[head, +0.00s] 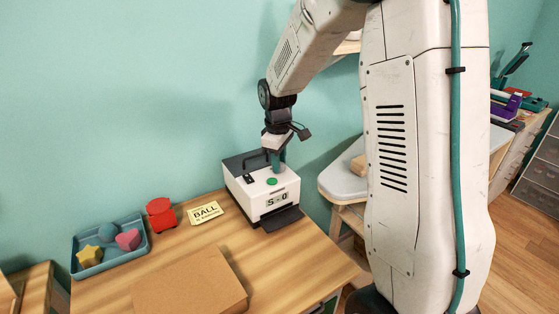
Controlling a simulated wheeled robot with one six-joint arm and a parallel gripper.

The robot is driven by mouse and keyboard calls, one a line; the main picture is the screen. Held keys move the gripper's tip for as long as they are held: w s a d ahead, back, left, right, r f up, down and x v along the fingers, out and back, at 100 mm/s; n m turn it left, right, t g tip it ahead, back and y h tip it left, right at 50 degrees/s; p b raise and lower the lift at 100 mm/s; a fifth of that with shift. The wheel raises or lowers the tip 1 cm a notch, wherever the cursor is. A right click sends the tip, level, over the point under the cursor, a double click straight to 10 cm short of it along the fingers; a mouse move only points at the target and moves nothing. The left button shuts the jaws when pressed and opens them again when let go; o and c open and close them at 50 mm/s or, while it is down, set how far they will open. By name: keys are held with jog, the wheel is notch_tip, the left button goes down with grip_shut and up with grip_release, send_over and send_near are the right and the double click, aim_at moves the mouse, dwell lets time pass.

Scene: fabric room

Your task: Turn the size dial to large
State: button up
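A white and dark grey machine (246,205) stands on the wooden table near the wall. Its front display (277,199) seems to read "S-0". A green round button (272,181) and a small black control (249,178) are on its top. I cannot tell for sure which control is the size dial; it may be hidden behind my fingers. My gripper (275,162) points down over the back part of the machine's top, behind the green button. Its fingers are close to the top, but contact and the gap between them are too small to make out.
A blue tray (75,262) holds a yellow star, a pink heart and a blue ball. A red object (161,214) and a yellow card (205,212) reading "BALL" lie left of the machine. A brown board (190,290) lies in front. An ironing board (340,180) stands right.

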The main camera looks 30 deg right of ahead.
dwell(0.3)
jog(key=m, duration=0.4)
jog(key=shift+m, duration=0.4)
jog(key=m, duration=0.4)
jog(key=shift+w+m+g, duration=0.1)
jog(key=shift+m+g, duration=0.2)
jog(key=m, duration=0.4)
jog(key=shift+d+m, duration=0.1)
jog(key=shift+m, duration=2.1)
jog(key=o, duration=1)
